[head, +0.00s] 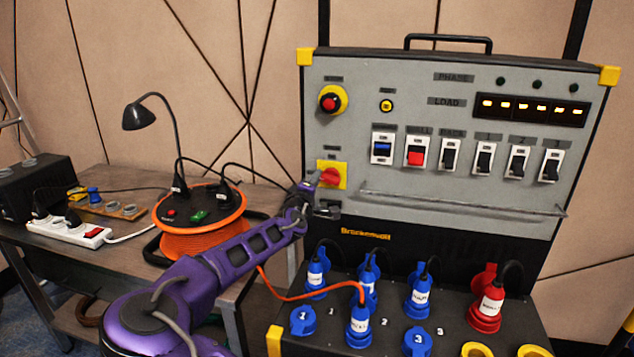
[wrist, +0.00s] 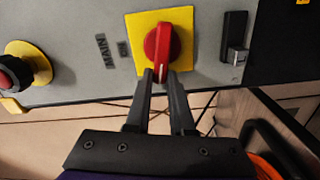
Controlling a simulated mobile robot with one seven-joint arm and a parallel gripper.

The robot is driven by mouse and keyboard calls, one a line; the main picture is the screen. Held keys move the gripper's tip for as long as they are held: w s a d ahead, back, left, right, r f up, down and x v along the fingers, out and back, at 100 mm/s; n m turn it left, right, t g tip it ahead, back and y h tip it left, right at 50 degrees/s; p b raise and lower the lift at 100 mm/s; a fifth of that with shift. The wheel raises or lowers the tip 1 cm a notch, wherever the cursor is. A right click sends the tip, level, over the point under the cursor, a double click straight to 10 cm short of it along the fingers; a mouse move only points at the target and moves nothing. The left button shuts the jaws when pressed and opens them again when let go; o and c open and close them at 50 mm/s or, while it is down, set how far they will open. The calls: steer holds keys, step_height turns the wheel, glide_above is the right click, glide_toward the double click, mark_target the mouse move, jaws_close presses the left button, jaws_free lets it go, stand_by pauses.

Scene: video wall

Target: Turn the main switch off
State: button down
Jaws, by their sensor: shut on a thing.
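The main switch is a red rotary knob (head: 330,176) on a yellow square plate (head: 344,168), on the left of the grey panel. The wrist view shows the knob (wrist: 164,45) on its plate (wrist: 134,30), beside a label reading MAIN. The knob's long grip runs up and down in that view, with a white mark at its lower end. My gripper (head: 313,181) reaches the knob from the left in the head view. In the wrist view its two dark fingers (wrist: 161,78) are shut on the knob's lower end, one on each side.
A red emergency button (head: 329,102) is above the switch. A black latch (head: 326,209) is just below it. Several rocker switches (head: 450,156) and a lit display (head: 528,109) are to the right. An orange cable reel (head: 203,240) is on the table at left.

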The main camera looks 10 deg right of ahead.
steer(key=shift+f+n, duration=0.4)
steer(key=shift+n, duration=0.8)
steer(key=c, duration=0.8)
jaws_free()
steer(key=shift+s+a, duration=0.1)
steer(key=shift+s, duration=0.05)
steer(key=v, duration=1.7)
steer(key=shift+s+p, duration=0.1)
steer(key=shift+p, duration=0.2)
steer(key=shift+a, duration=0.15)
